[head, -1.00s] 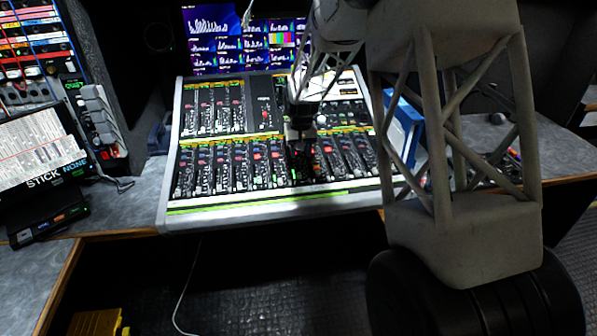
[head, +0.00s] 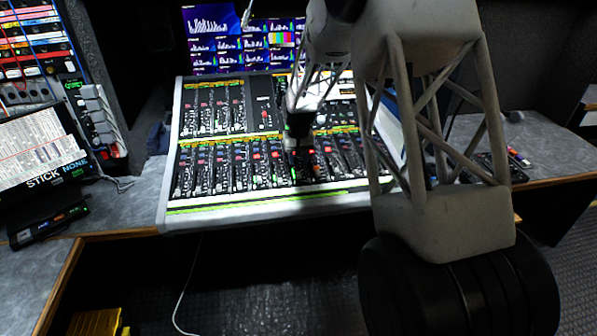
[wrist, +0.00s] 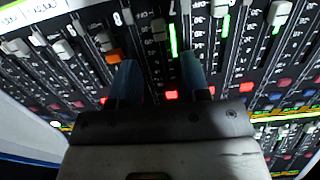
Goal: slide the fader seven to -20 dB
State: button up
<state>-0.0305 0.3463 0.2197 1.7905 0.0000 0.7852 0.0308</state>
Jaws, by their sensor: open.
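The mixing console (head: 262,207) carries a row of faders along its front. My gripper (wrist: 160,66) is over this row, its two bluish fingers apart with nothing held between them. In the wrist view a grey fader cap (wrist: 158,29) lies in line with the gap, just beyond the fingertips. A label that looks like an 8 is to its left, so this may be fader seven; its own number is not readable. An orange cap (wrist: 114,57) is just left of the left finger. In the head view my gripper (head: 299,146) hides part of the fader row.
Other light caps (wrist: 219,9) stand close on either side, with lit green bars and red buttons between. Monitors (head: 245,40) rise behind the console. A rack with a sign (head: 40,150) stands at the left. The desk at the right (head: 555,150) is partly clear.

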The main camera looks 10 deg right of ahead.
aim_at(298, 170)
jog(key=shift+f, duration=3.05)
grip_shut()
